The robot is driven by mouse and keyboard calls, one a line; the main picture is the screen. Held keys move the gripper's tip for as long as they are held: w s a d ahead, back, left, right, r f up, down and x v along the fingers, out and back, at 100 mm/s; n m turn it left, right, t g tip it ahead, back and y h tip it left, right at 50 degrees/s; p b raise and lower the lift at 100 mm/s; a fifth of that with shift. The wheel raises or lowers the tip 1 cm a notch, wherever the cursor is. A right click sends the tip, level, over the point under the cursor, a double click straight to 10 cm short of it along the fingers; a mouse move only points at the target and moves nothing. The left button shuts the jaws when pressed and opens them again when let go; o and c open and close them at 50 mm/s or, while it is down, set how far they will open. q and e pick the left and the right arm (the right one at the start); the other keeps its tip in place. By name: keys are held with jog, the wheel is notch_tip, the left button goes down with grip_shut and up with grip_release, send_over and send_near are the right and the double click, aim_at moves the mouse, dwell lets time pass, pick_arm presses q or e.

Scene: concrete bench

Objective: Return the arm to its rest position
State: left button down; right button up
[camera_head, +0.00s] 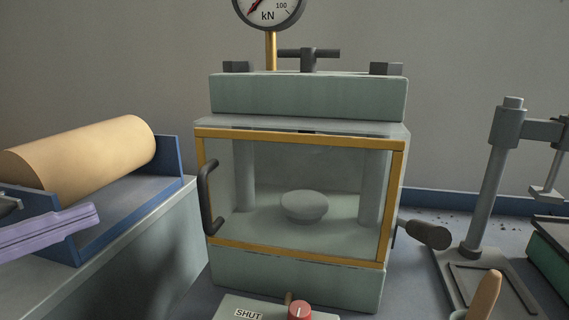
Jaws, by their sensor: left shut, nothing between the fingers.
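My left gripper (88,216) comes in at the left edge as a lavender shape pointing right. Its fingers lie together with nothing between them. It is in front of the blue cradle (168,158) that holds a tan cylinder (85,158), and it covers part of the cradle's near side. Whether it touches the cradle cannot be told. The rest of the left arm is cut off by the picture edge. My right gripper is not in view.
A press with a yellow-framed clear door (300,257), closed, stands in the middle; a round grey piece (304,206) sits inside. A dark door handle (208,198) sticks out left. A red knob (300,311) is in front. A grey stand (487,180) is at right.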

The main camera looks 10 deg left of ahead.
pick_arm(q)
jog(key=s+d+r+n+g+y+p, duration=0.4)
jog(key=s+d+n+g+y+p, duration=0.15)
jog(key=s+n+p, duration=0.4)
jog(key=s+d+r+n+g+y+p, duration=0.4)
jog(key=s+n+g+p, duration=0.2)
jog(key=s+n+p, duration=0.4)
notch_tip(320, 180, up, 35)
jog(key=p, duration=3.4)
jog(key=shift+w+a+r+n, duration=0.2)
jog(key=shift+w+a+n, duration=0.15)
jog(key=shift+n, duration=0.1)
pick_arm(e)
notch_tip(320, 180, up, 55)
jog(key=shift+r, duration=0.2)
